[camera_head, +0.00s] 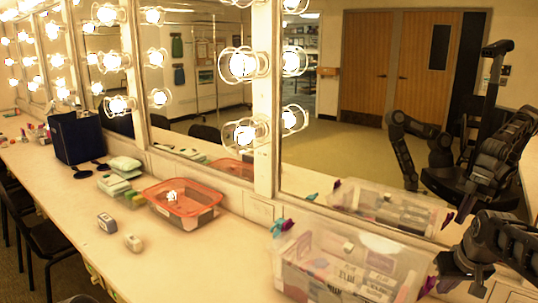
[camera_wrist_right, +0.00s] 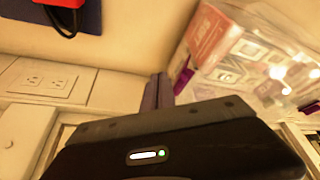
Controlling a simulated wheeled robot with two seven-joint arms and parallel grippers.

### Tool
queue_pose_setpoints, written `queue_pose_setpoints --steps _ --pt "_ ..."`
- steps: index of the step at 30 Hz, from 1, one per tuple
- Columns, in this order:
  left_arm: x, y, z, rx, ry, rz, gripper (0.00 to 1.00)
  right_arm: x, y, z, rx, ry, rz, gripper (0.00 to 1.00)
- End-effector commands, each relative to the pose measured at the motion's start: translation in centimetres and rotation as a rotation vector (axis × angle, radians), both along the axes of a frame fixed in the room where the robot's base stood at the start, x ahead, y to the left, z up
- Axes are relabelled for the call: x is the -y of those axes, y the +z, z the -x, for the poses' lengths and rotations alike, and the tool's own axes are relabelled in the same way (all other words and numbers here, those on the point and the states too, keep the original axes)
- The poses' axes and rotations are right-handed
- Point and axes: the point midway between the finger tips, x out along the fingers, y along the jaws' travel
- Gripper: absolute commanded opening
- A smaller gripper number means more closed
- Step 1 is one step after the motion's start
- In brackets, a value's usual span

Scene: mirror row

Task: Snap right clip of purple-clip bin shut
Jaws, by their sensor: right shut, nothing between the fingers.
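The clear plastic bin (camera_head: 335,270) stands on the counter against the mirror, with pale and dark boxed items inside. A purple clip (camera_head: 428,287) is at its right end; whether it is snapped cannot be told. The left end shows teal and purple parts (camera_head: 279,228). My right gripper (camera_head: 456,279) is beside the bin's right end. In the right wrist view, its fingers (camera_wrist_right: 157,91) are shut and empty, close to the purple clip (camera_wrist_right: 181,84) and the bin (camera_wrist_right: 245,55); contact cannot be told. My left gripper is not in view.
An orange-rimmed bin (camera_head: 183,205), green-white packs (camera_head: 122,180), two small blocks (camera_head: 120,232) and a dark blue box (camera_head: 78,138) are farther left on the counter. The mirror (camera_head: 350,150) reflects the bin and my arm. A wall outlet (camera_wrist_right: 47,84) shows in the wrist view.

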Motion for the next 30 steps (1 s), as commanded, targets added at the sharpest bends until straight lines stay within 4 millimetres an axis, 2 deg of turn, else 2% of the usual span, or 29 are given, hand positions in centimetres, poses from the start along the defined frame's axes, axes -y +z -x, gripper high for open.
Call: queue_pose_setpoints --steps 22,30 --pt "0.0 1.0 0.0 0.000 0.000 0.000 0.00 -1.6 0.8 -1.3 0.001 0.000 0.000 0.00" --pt "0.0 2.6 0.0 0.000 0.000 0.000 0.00 -1.3 2.9 -1.1 0.002 0.000 0.001 0.00"
